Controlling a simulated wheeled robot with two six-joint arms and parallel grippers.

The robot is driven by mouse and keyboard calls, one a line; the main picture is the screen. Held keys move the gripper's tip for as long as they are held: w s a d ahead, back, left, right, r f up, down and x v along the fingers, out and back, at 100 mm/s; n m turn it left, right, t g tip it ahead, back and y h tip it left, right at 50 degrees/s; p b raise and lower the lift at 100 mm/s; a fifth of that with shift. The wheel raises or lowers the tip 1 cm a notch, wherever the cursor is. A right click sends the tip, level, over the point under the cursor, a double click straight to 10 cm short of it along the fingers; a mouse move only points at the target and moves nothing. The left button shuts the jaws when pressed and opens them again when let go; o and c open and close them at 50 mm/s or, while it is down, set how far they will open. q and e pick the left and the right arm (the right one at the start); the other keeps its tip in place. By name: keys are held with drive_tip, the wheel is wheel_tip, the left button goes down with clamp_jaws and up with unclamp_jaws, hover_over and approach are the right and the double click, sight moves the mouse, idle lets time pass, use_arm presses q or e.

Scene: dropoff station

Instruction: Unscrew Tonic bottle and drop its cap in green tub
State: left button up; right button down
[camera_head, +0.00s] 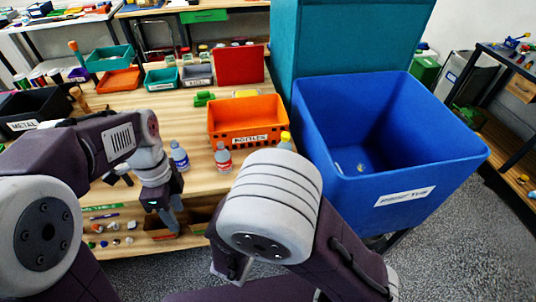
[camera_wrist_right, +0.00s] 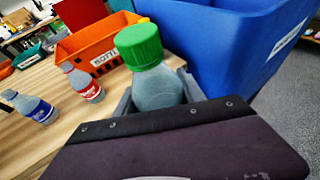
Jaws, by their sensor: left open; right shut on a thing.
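My right gripper (camera_wrist_right: 158,98) is shut on a bottle with a green cap (camera_wrist_right: 139,46). The clear grey body (camera_wrist_right: 157,82) shows between the fingers; its label is hidden, so I cannot read whether it is Tonic. The cap sits on the neck. In the head view my right arm hides this bottle. My left gripper (camera_head: 172,218) is open, pointing down by the table's front edge, apart from the bottle. A small green-teal tub (camera_head: 162,79) with a label stands on the table behind, and a larger green-teal tub (camera_head: 108,58) stands farther left.
A blue-label bottle (camera_head: 179,157) and a red-label bottle (camera_head: 222,157) stand on the wooden table. An orange crate (camera_head: 248,140) labelled for bottles is behind them. A yellow-capped bottle (camera_head: 285,140) stands beside it. A large blue bin (camera_head: 400,190) blocks the right side.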

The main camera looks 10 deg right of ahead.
use_arm(q)
drive_tip(key=w+d+r+m+t, duration=0.1)
drive_tip(key=w+d+r+m, duration=0.1)
drive_tip(key=d+r+m, duration=0.6)
drive_tip(key=w+d+r+m, duration=0.3)
drive_tip(key=d+r+m, duration=0.4)
drive_tip(key=d, duration=0.2)
drive_tip(key=s+d, duration=0.1)
drive_tip(key=d, duration=0.1)
drive_tip(key=s+d+m, duration=0.1)
drive_tip(key=d, duration=0.1)
drive_tip(key=s+d+f+m, duration=0.1)
drive_tip(key=d, duration=0.1)
drive_tip(key=shift+s, duration=0.1)
wheel_tip(320, 180, down, 8)
clamp_jaws()
